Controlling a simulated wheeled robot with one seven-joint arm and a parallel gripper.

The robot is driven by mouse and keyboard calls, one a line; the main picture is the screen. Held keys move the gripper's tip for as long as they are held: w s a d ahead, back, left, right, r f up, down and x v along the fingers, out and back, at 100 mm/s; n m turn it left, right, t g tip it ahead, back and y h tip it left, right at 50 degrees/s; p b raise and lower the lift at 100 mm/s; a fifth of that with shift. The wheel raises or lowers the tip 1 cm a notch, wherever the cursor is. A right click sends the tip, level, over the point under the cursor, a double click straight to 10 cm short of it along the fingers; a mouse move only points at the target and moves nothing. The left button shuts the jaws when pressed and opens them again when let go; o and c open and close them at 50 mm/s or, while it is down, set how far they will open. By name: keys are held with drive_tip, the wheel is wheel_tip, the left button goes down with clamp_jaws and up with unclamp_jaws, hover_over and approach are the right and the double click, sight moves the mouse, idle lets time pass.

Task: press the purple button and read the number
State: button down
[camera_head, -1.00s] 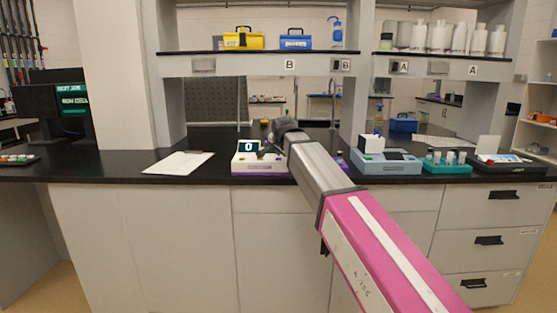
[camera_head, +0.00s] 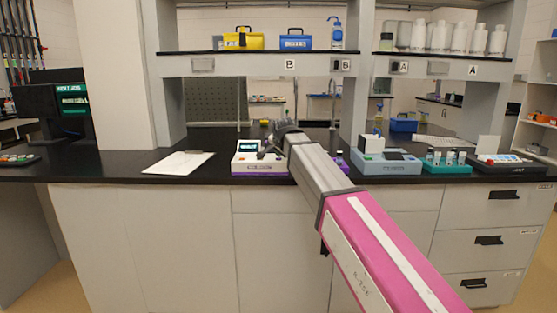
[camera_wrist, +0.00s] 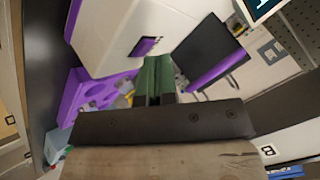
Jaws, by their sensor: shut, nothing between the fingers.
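A white instrument with a purple base (camera_head: 259,168) stands on the black bench, left of my arm. Its small screen (camera_head: 249,145) is lit, but its characters are too small to read. In the wrist view the white housing (camera_wrist: 110,35) carries a small dark panel with purple edges (camera_wrist: 146,46), which looks like the purple button. My gripper (camera_wrist: 153,78) is shut and empty, its green fingertips just below that panel; I cannot tell if they touch it. A corner of the screen (camera_wrist: 264,4) shows at the top right, cut off. In the head view my arm hides the gripper.
A purple rack with holes (camera_wrist: 95,95) is beside the gripper in the wrist view. A white sheet (camera_head: 180,163) lies left of the instrument. A blue-grey instrument (camera_head: 386,163) and a teal rack (camera_head: 447,166) stand to the right. A shelf (camera_head: 260,65) spans above.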

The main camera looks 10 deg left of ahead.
sight(280, 159)
drive_tip(key=shift+r, duration=0.65)
drive_tip(key=shift+r, duration=2.55)
